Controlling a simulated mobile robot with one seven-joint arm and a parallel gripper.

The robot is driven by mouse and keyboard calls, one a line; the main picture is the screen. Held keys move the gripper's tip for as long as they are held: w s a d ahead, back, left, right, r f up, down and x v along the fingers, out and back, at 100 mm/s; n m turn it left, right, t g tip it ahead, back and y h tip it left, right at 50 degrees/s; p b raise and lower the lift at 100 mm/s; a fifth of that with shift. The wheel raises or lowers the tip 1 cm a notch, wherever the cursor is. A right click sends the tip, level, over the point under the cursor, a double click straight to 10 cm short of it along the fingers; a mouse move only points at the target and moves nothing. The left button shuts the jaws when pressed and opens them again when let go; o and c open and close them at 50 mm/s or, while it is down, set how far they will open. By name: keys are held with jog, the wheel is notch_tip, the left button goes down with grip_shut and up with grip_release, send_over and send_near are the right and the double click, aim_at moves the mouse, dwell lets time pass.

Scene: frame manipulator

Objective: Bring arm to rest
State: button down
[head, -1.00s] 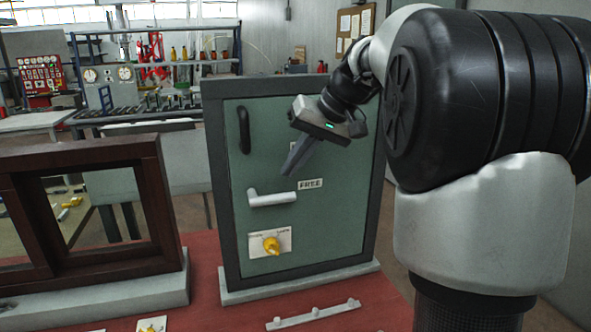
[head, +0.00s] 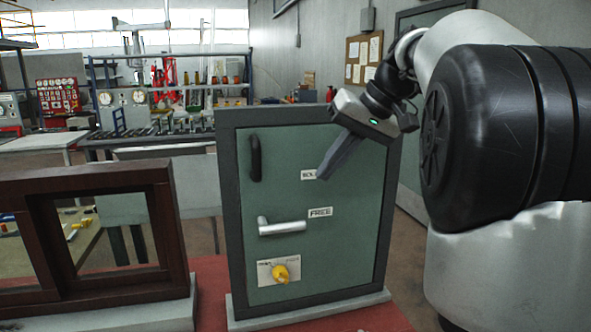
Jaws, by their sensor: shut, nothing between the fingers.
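My gripper (head: 328,170) is in front of the upper right part of a green door panel (head: 345,250) in a dark frame. Its fingers point down and to the left and are shut with nothing between them. They partly cover a small label. My arm (head: 510,140) reaches in from the right side of the view. I cannot tell how far the fingertips are from the panel.
The panel carries a black handle (head: 255,158), a silver lever (head: 281,227), a "FREE" label (head: 320,212) and a yellow knob (head: 281,274). A dark wooden frame (head: 178,230) stands left. The red tabletop (head: 208,275) shows between them. Shelving stands behind.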

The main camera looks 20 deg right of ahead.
jog(key=s+a+f+h+p, duration=0.1)
jog(key=s+a+f+p, duration=0.1)
jog(key=s, duration=0.6)
jog(key=s+a+f+h+p, duration=0.2)
jog(key=s+a+f, duration=0.2)
jog(key=s, duration=0.4)
jog(key=s+a+f+h+p, duration=0.1)
jog(key=s+a+f+p, duration=0.1)
jog(key=s, duration=0.6)
notch_tip(320, 180, down, 2)
jog(key=shift+a+f+n+t+h, duration=0.1)
jog(key=shift+a+n+t+h, duration=0.2)
jog(key=shift+a+t+h, duration=0.15)
jog(key=c, duration=2.5)
grip_release()
